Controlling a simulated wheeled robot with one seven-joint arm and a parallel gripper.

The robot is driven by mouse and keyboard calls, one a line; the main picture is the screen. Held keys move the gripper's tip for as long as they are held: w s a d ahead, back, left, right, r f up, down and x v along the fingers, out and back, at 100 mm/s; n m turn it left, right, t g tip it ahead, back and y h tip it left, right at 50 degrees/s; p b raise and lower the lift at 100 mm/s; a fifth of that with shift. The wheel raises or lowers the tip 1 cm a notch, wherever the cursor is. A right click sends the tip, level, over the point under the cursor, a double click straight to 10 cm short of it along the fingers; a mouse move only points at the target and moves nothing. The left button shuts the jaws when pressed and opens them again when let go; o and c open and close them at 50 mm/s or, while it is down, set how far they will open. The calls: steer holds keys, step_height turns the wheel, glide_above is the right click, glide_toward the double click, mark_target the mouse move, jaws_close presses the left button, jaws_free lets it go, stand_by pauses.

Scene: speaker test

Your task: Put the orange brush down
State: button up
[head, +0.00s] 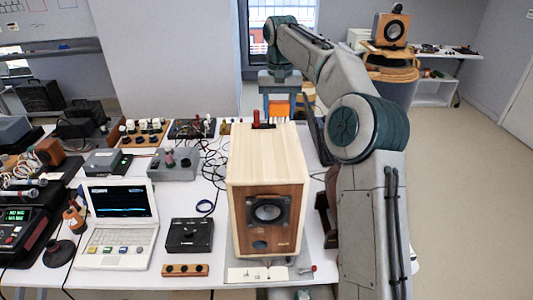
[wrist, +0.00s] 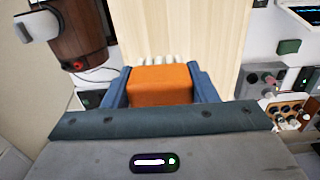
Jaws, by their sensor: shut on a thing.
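My gripper (wrist: 160,78) is shut on the orange brush (wrist: 161,88); its blue fingers sit on both sides of the orange block. Pale bristles show at the brush's far edge in the wrist view, in front of a light wood panel. In the head view the orange of the brush (head: 279,107) shows below my gripper (head: 280,97), behind the top of the wooden speaker (head: 267,190). I cannot tell whether the bristles touch anything.
The white table (head: 205,190) holds a laptop (head: 117,225), a black box (head: 189,235) and several devices and cables on the left. A red-handled item (head: 257,118) stands by the speaker's top. A brown round object (wrist: 70,30) is at the wrist view's upper left. Open floor lies right.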

glide_above(267, 160)
step_height(267, 160, down, 4)
steer(key=shift+f, duration=0.25)
steer(key=shift+a+f+p, duration=0.1)
steer(key=shift+f+p, duration=0.35)
steer(key=shift+f, duration=1.45)
steer(key=o, duration=0.9)
steer(key=shift+f, duration=0.2)
step_height(267, 160, up, 14)
steer(key=b, duration=0.2)
steer(key=s+d+f+t, duration=0.1)
steer(key=s+d+f, duration=0.3)
steer(key=s, duration=0.6)
steer(key=s+d+f+t, duration=0.1)
steer(key=s+d+f, duration=0.3)
steer(key=s, duration=0.6)
steer(key=s+d+f+t, duration=0.1)
steer(key=s+d+f, duration=0.2)
steer(key=s, duration=0.6)
steer(key=shift+s+d+f+t, duration=0.2)
steer(key=shift+f, duration=0.45)
steer(key=shift+s+d+f+t, duration=0.2)
steer(key=shift+f, duration=0.45)
